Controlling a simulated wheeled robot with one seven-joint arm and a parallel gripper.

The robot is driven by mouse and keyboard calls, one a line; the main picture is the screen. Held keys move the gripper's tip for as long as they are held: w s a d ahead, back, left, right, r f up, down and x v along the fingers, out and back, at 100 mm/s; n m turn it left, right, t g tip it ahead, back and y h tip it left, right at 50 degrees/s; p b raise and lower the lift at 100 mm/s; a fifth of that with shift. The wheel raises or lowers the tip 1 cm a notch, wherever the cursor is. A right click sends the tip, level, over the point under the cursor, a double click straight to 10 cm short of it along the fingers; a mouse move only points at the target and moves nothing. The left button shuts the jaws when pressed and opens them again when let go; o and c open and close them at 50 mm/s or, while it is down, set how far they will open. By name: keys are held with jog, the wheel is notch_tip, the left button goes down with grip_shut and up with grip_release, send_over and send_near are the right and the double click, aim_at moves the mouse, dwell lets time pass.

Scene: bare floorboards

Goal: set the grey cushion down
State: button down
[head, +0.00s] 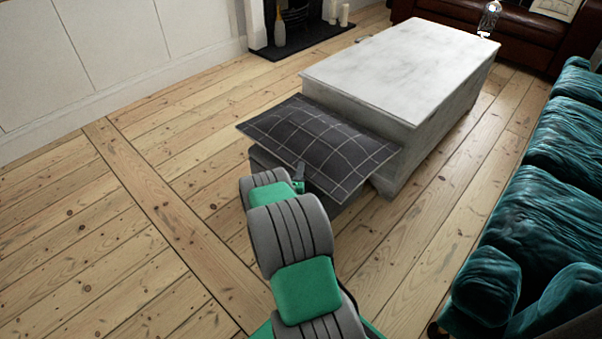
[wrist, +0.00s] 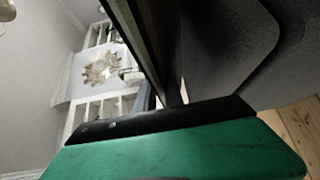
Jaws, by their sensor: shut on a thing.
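The grey cushion (head: 318,144) is dark with a thin pale grid pattern. In the head view it lies nearly flat, tilted a little, in front of the near end of the white chest-like table. My gripper (head: 299,186) is at its near edge and shut on it. My arm hides part of what is below the cushion. In the wrist view the cushion's dark underside or edge (wrist: 225,45) fills much of the upper right, close to the camera. I cannot tell whether the cushion touches the table.
The white table (head: 400,65) stands just beyond the cushion. A teal sofa (head: 535,190) runs along the right. A brown leather sofa (head: 470,20) and a glass bottle (head: 489,18) are at the back. A fireplace hearth (head: 300,42) is at the top. The floorboards (head: 100,230) on the left are clear.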

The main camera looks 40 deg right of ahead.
jog(key=c, duration=1.9)
grip_release()
jog(key=shift+f, duration=0.15)
jog(key=o, duration=0.4)
jog(key=shift+o, duration=0.2)
